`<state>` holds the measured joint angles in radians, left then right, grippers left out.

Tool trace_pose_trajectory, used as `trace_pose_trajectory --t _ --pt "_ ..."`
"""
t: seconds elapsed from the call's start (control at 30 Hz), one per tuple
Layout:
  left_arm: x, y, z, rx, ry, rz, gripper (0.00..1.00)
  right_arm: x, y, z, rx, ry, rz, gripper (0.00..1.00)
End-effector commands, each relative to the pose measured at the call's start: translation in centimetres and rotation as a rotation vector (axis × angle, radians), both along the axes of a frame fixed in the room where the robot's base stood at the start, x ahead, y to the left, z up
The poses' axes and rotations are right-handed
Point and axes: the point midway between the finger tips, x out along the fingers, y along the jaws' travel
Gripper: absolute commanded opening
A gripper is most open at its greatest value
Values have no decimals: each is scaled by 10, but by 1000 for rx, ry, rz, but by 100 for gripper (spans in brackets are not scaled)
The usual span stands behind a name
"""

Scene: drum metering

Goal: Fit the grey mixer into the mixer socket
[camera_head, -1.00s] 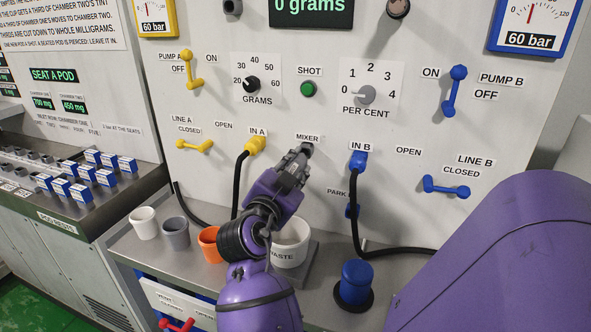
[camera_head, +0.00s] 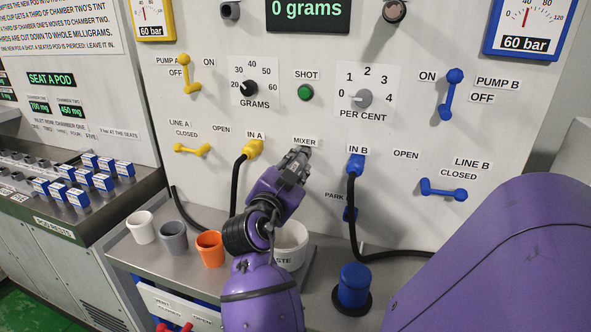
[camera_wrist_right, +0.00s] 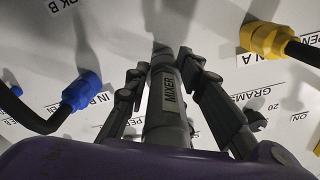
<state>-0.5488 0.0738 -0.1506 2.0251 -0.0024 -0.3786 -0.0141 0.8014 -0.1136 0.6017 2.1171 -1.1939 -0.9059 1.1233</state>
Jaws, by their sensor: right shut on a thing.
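My right gripper (camera_head: 297,160) is in front of the white panel, just below the MIXER label. In the right wrist view, its two dark fingers (camera_wrist_right: 165,75) are shut on the grey mixer (camera_wrist_right: 170,100), a tube with a MIXER label on its side. The mixer's far end points at the panel between the blue IN B plug (camera_wrist_right: 82,90) and the yellow IN A plug (camera_wrist_right: 262,38). The mixer socket is hidden behind the mixer and gripper in the head view. I cannot tell whether the mixer's end touches it. My left gripper is not in view.
Black hoses run from the yellow IN A plug (camera_head: 253,149) and blue IN B plug (camera_head: 355,165), either side of the gripper.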

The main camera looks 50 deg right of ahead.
Motion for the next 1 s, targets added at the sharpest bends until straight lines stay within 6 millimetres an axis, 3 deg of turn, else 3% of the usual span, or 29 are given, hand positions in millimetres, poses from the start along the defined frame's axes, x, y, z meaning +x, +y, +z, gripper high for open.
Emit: trace_pose_trajectory --t 0.57,0.6,0.77,1.0 --pt "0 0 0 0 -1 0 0 6 -14 1 0 -1 -1 0" --pt "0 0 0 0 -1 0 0 6 -14 1 0 -1 -1 24" --pt "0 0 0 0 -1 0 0 6 -14 1 0 -1 0 45" --pt "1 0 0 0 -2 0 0 6 -14 0 0 -1 0 45"
